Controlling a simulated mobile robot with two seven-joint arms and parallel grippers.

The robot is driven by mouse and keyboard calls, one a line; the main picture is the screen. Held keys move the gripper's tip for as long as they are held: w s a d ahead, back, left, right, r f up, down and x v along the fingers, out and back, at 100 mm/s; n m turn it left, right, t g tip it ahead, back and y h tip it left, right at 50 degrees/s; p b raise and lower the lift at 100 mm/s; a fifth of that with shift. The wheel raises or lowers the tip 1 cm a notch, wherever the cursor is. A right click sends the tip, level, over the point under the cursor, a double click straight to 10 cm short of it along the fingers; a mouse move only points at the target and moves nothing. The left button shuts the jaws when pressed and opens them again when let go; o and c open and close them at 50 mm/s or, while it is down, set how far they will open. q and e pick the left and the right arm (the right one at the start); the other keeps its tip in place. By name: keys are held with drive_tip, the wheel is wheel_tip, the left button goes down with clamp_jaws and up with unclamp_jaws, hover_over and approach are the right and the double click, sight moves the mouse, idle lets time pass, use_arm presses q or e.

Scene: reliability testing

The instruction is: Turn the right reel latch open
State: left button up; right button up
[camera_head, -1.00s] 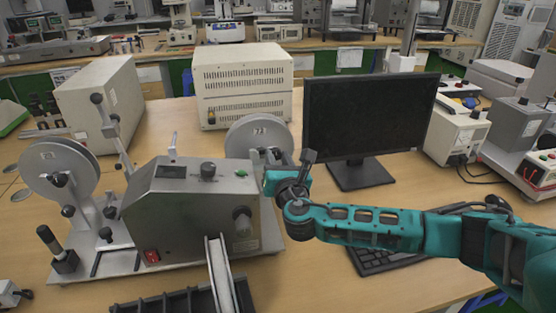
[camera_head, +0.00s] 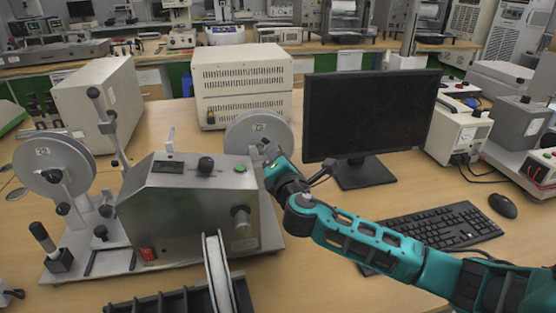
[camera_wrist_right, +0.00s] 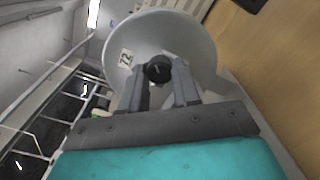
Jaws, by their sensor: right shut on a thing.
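The right reel (camera_head: 258,128) is a grey disc behind the right end of the metal machine (camera_head: 188,212). In the right wrist view the reel (camera_wrist_right: 188,32) shows its face with a "72" label. The black reel latch (camera_wrist_right: 158,70) sits at the reel's centre. My right gripper (camera_head: 268,150) reaches the front of the reel. In the right wrist view its two fingers (camera_wrist_right: 160,82) stand on either side of the latch, shut on it. In the head view the gripper hides the latch. My left gripper is not in view.
A left reel (camera_head: 52,160) stands at the machine's other end. A beige box (camera_head: 245,82) stands behind the right reel.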

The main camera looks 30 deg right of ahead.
use_arm(q)
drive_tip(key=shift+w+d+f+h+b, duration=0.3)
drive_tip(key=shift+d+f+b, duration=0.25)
drive_tip(key=shift+b, duration=0.6)
use_arm(e)
drive_tip(key=m, duration=0.9)
drive_tip(key=shift+f, duration=0.1)
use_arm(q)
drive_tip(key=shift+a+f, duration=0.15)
use_arm(e)
drive_tip(key=shift+m, duration=0.3)
drive_tip(key=o, duration=1.1)
drive_tip(key=shift+c, duration=0.2)
drive_tip(key=v, duration=1.3)
